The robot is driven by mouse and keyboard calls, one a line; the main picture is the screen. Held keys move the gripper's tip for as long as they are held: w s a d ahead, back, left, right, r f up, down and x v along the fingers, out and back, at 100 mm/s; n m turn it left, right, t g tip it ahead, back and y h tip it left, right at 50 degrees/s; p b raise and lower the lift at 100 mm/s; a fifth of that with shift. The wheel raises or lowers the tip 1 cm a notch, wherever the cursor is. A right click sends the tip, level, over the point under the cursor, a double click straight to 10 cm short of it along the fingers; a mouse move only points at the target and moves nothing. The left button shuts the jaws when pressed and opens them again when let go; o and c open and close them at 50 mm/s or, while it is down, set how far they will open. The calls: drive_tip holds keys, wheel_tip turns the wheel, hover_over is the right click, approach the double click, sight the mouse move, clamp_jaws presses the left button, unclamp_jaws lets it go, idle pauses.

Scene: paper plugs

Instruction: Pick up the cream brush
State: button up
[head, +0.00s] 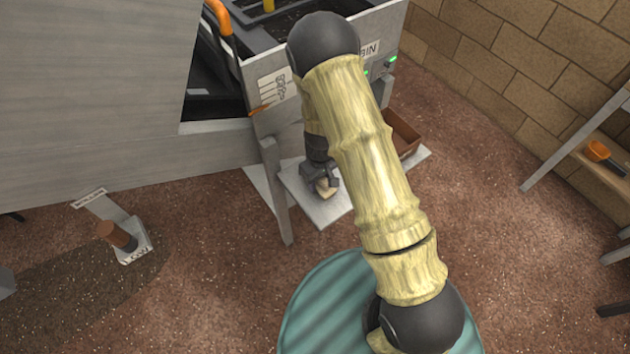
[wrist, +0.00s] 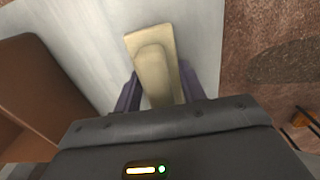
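The cream brush (wrist: 150,60) shows in the wrist view as a cream block with a raised narrower part, above a pale grey surface. In the head view a small part of the cream brush (head: 326,188) shows below my gripper (head: 326,180), over the low grey shelf (head: 325,208). In the wrist view the two dark purple fingers of my gripper (wrist: 160,85) stand on either side of the brush. I cannot tell whether they press on it, or whether the brush rests on the shelf.
A brown open box (head: 404,135) stands on the same shelf; it also shows at the left of the wrist view (wrist: 45,85). A grey machine with bins (head: 245,60) rises behind. A brown-handled tool (head: 117,236) stands on a small stand at left. A teal round top (head: 315,300) is in front.

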drive_tip(key=shift+c, duration=1.4)
drive_tip(key=shift+r, duration=0.1)
wheel_tip(320, 180, up, 10)
drive_tip(key=shift+f+p, duration=0.1)
drive_tip(key=shift+p, duration=0.25)
